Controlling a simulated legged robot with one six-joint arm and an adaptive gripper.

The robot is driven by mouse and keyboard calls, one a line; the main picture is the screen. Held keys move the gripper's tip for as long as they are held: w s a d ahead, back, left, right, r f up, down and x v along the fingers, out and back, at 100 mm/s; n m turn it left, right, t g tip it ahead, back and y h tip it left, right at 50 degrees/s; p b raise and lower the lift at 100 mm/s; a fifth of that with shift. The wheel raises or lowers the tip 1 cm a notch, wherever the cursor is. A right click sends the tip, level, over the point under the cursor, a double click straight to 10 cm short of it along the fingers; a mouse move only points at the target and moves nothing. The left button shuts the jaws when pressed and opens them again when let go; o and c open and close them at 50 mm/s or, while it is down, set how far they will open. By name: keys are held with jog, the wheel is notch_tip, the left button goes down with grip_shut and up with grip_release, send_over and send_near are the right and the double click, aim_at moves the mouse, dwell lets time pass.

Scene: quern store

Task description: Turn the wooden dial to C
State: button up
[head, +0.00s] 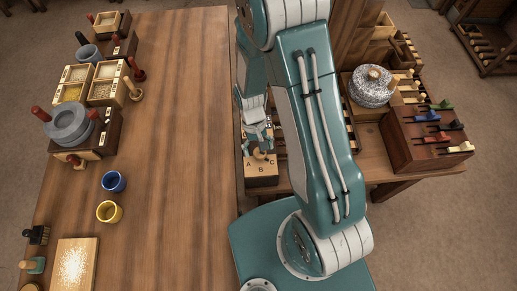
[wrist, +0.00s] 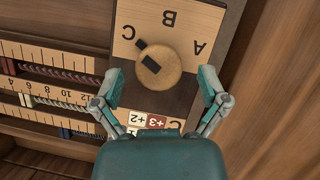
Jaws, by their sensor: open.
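The round wooden dial (wrist: 164,82) sits on a pale plate (wrist: 183,30) lettered A, B and C. Its dark pointer (wrist: 141,44) is aimed at the letter C in the wrist view. My gripper (wrist: 162,92) is open, with one finger on each side of the dial and a gap to it on both sides.
A stone quern (head: 371,86) and a box with coloured levers (head: 428,135) stand right of my arm.

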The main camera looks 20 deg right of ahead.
jog(key=v, duration=1.1)
jog(key=shift+r, duration=0.15)
jog(key=s+d+r+t, duration=0.2)
jog(key=s+r+t, duration=0.3)
jog(key=r, duration=0.7)
jog(key=s+d+r+t, duration=0.2)
jog(key=s+r+t, duration=0.3)
jog(key=r, duration=0.6)
jog(key=shift+s+d+r+m, duration=0.25)
jog(key=shift+s+r+m, duration=0.15)
jog(key=shift+s, duration=0.5)
dwell(0.7)
